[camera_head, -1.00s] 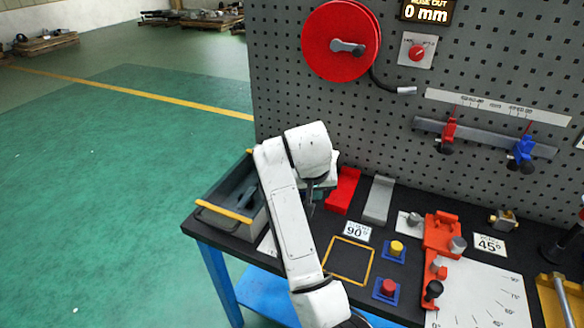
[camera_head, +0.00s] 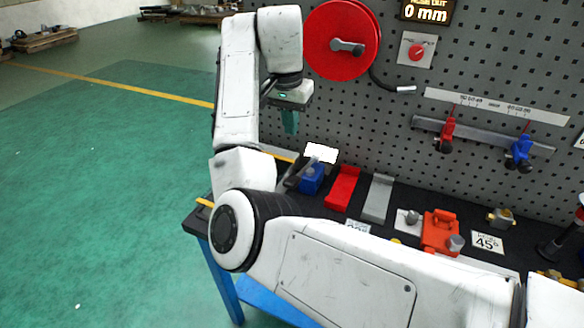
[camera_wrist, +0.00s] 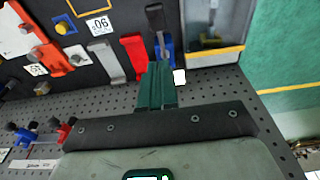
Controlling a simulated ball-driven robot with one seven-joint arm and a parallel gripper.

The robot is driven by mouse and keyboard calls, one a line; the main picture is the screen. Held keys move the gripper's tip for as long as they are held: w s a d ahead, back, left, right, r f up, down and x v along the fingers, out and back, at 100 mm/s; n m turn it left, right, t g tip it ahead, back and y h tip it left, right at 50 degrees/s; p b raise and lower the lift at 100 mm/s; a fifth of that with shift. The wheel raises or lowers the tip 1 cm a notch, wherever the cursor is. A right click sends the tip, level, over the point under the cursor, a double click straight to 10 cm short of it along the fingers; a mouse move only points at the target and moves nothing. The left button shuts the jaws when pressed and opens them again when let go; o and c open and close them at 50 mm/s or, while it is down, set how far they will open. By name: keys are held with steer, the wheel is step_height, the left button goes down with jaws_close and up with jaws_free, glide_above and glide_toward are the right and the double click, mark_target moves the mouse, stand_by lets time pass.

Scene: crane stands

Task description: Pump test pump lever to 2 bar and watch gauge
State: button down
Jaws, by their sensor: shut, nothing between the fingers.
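The test pump (camera_head: 312,181) is a small blue block at the back left of the bench, with a dark lever (camera_head: 295,173) leaning beside it. A blank white panel (camera_head: 321,152) stands behind it; I see no readable gauge value. My gripper (camera_head: 290,128) has green fingers, shut and empty, pointing down above the pump and apart from it. In the wrist view, my fingers (camera_wrist: 156,88) show in front of the blue pump (camera_wrist: 166,48) and its black lever (camera_wrist: 155,22). The pump is partly hidden there by the lever.
A red block (camera_head: 342,188) and a grey block (camera_head: 378,198) stand right of the pump. The pegboard (camera_head: 400,130) rises close behind, with a red hose reel (camera_head: 340,40). My arm covers the bench front.

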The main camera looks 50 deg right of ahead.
steer(key=p, duration=0.2)
glide_above(293, 178)
steer(key=f, duration=1.2)
steer(key=shift+s+a+f, duration=0.1)
steer(key=shift+a+f, duration=0.2)
steer(key=shift+f, duration=0.55)
steer(key=shift+f, duration=0.1)
